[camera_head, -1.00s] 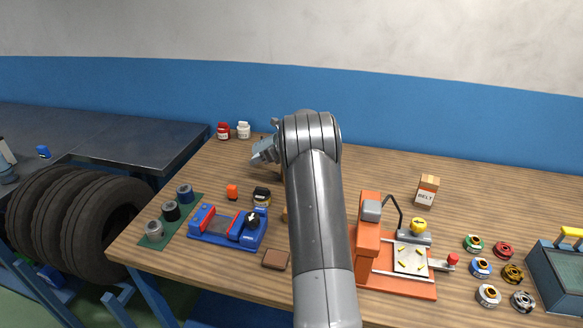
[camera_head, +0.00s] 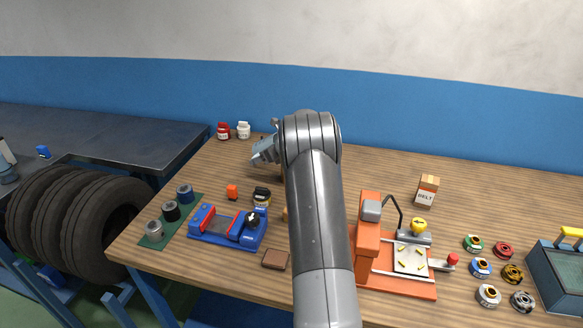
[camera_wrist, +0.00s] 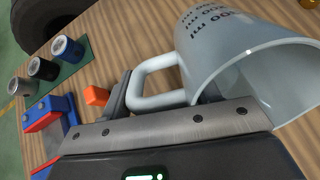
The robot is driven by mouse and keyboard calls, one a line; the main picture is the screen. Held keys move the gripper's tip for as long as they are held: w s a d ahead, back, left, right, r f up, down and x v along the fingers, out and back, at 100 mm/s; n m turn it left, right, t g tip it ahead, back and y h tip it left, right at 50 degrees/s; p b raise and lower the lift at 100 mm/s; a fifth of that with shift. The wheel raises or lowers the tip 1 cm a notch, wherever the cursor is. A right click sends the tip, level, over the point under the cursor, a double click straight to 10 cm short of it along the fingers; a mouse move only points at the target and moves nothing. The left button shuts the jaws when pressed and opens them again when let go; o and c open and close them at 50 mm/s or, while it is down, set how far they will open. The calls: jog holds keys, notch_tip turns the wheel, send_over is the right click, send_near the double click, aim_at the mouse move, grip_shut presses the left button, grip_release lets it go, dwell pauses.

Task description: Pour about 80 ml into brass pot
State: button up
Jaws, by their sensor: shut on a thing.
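A pale measuring jug (camera_wrist: 215,50) with printed ml marks fills the upper right of the wrist view. Its handle (camera_wrist: 150,84) is between the fingers of my gripper (camera_wrist: 162,98), which is shut on it. The jug looks tilted, with its wide mouth toward the lower right. I cannot make out any liquid or stream. No brass pot can be clearly made out; a small brass-coloured bit (camera_wrist: 311,3) shows at the wrist view's top right corner, too little to identify.
On the wooden bench (camera_head: 340,165) stand a blue vise-like fixture (camera_head: 228,226), an orange press (camera_head: 395,260), a belt box (camera_head: 427,191), several coloured spools and a toolbox (camera_head: 560,275). Red and white jars (camera_head: 243,130) stand at the back left. The back middle right is clear.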

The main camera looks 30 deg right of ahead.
jog(key=shift+f, duration=0.1)
dwell(0.4)
jog(key=shift+f+g+h, duration=0.4)
jog(key=shift+f+g, duration=0.3)
jog(key=g+h, duration=0.1)
jog(key=w+f+g, duration=0.1)
jog(key=g, duration=0.1)
jog(key=shift+w+a+f+h+b, duration=0.1)
jog(key=shift+w+a+h+b, duration=0.05)
jog(key=shift+a+h+b, duration=0.2)
jog(key=shift+w+a+f+g+h, duration=0.15)
jog(key=shift+w+g+h, duration=0.15)
jog(key=shift+g, duration=0.25)
jog(key=shift+w+a+r+g+h, duration=0.1)
jog(key=shift+w+g+h, duration=0.05)
jog(key=shift+g+h, duration=0.3)
jog(key=shift+w+a+f+g+h, duration=0.15)
jog(key=shift+w+g+h, duration=0.1)
jog(key=shift+g, duration=0.35)
jog(key=shift+w+a+g+b, duration=0.1)
jog(key=shift+w+g+b, duration=0.1)
jog(key=shift+g+b, duration=0.25)
jog(key=shift+w+g+h, duration=0.1)
jog(key=shift+g+h, duration=0.25)
jog(key=shift+g, duration=0.1)
